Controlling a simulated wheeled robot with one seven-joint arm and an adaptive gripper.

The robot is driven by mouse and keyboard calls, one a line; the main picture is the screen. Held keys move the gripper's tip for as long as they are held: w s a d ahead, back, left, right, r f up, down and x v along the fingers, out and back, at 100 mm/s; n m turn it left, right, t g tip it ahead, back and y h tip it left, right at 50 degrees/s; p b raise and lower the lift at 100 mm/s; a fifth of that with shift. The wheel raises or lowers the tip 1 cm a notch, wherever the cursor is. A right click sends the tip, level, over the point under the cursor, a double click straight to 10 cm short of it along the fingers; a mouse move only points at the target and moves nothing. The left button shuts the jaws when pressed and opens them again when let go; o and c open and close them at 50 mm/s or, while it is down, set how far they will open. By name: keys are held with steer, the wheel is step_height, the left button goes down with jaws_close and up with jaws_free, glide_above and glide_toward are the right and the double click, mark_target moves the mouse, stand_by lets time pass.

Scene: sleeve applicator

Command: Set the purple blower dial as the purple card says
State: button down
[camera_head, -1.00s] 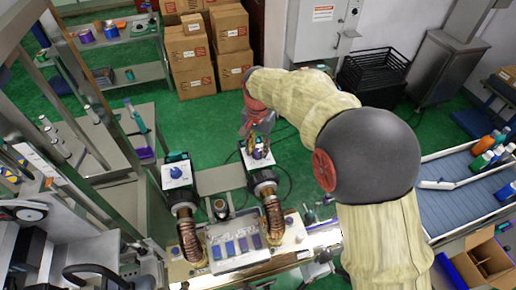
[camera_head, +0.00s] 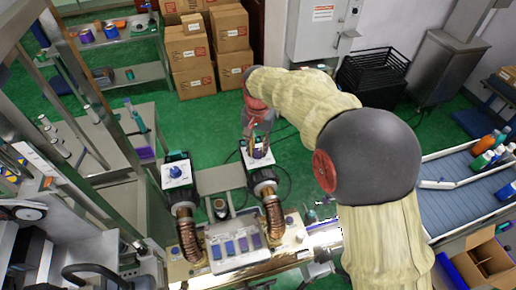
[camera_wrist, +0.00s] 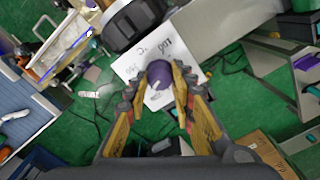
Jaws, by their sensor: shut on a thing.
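The purple blower dial (camera_wrist: 158,74) is a round knob on a white faceplate (camera_wrist: 134,64) with dark lettering, which I cannot read surely. My gripper (camera_wrist: 160,84) is shut on the dial, with a yellow finger on either side of it. In the head view my gripper (camera_head: 256,139) reaches down onto the faceplate of the right-hand blower (camera_head: 262,178), mostly hiding the dial. A panel (camera_head: 217,256) in front of the blowers bears several blue and purple cards. The purple card (camera_head: 254,242) is at its right; its writing is too small to read.
A second blower with a blue dial (camera_head: 176,171) stands to the left. Ribbed copper-coloured hoses (camera_head: 273,218) run from the blowers to the bench. Cardboard boxes (camera_head: 185,60) are stacked behind. A conveyor with bottles (camera_head: 455,200) lies at the right.

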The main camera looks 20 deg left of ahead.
mark_target(257, 150)
steer(key=n, duration=0.4)
steer(key=shift+b, duration=0.35)
steer(key=n, duration=0.4)
steer(key=shift+a, duration=0.1)
steer(key=shift+n, duration=0.5)
steer(key=c, duration=1.6)
jaws_free()
steer(key=shift+o, duration=0.5)
step_height(257, 150, up, 12)
steer(key=shift+a, duration=0.1)
